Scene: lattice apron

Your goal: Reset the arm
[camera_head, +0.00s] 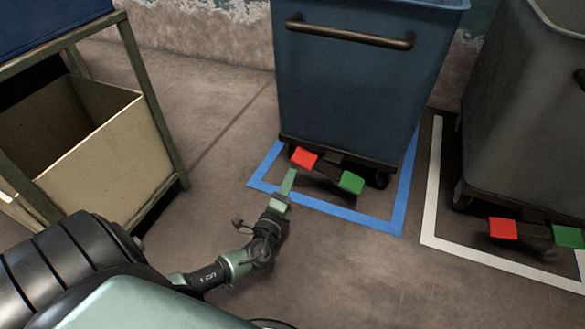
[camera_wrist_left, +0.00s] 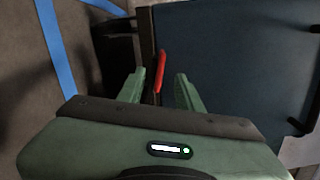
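My left gripper (camera_head: 288,183) reaches forward low over the floor, close in front of the blue bin's base in the head view. In the left wrist view its two green fingers (camera_wrist_left: 160,88) stand apart with a gap between them, so it is open and empty. A red pedal (camera_head: 304,158) lies just beyond the fingertips. It also shows in the left wrist view (camera_wrist_left: 160,71), seen edge-on between the fingers; I cannot tell whether they touch it. A green pedal (camera_head: 351,183) sits to its right. My right gripper is not in view.
The blue bin (camera_head: 355,85) stands inside a blue floor outline (camera_head: 385,220). A grey bin (camera_head: 525,110) with red (camera_head: 502,228) and green (camera_head: 568,236) pedals stands right, by a white outline (camera_head: 432,190). A rack with a beige box (camera_head: 115,150) is left. The front floor is clear.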

